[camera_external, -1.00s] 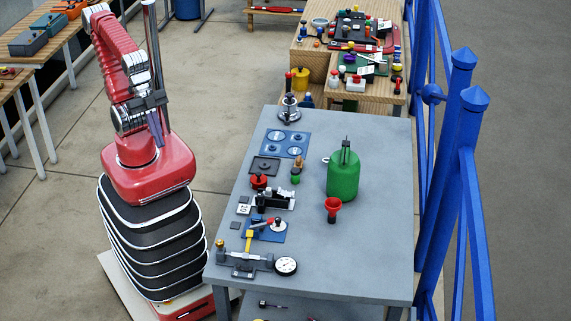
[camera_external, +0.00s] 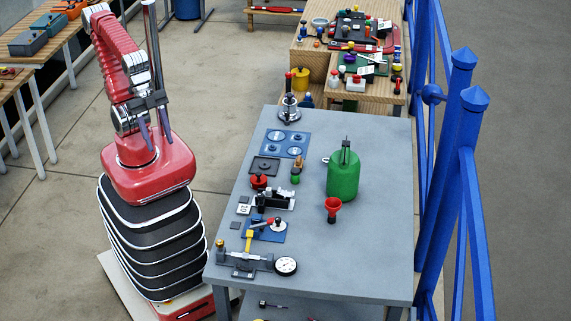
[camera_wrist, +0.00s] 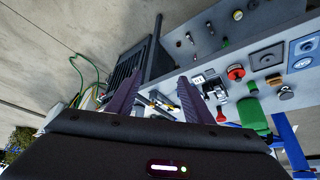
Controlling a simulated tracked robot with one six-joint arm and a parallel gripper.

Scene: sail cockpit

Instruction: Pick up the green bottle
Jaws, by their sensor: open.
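The green bottle (camera_external: 343,176) stands upright on the grey table, right of the table's middle. It has a rounded body and a thin dark top. In the wrist view a green body (camera_wrist: 252,115), apparently the same bottle, shows at the lower right, partly cut off by my wrist housing. My gripper (camera_external: 156,140) hangs close to my red arm base, left of the table and well away from the bottle. Its two dark fingers are spread apart in the wrist view (camera_wrist: 160,78), with nothing held between them.
A red funnel (camera_external: 333,207) stands just in front of the bottle. A small green-and-orange item (camera_external: 296,172) and a black-and-silver device (camera_external: 273,199) lie to its left. A dial gauge (camera_external: 286,266) lies near the front. A blue railing (camera_external: 463,170) runs along the right side.

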